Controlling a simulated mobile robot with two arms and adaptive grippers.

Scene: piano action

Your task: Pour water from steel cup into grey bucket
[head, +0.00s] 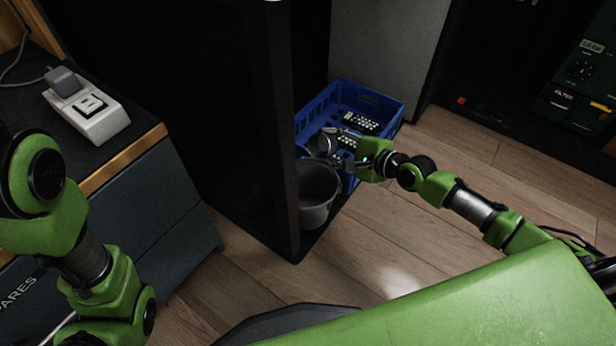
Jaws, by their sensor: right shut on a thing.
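I cannot see any water in the cup or the bucket. My left arm comes in at the left edge, but its gripper is out of the picture.
A blue crate (386,103) with black and white items stands behind the bucket. A dark upright panel (277,130) rises close to its left. A power switch box (88,108) sits on the cabinet at left. The wooden floor (400,245) is clear at front right.

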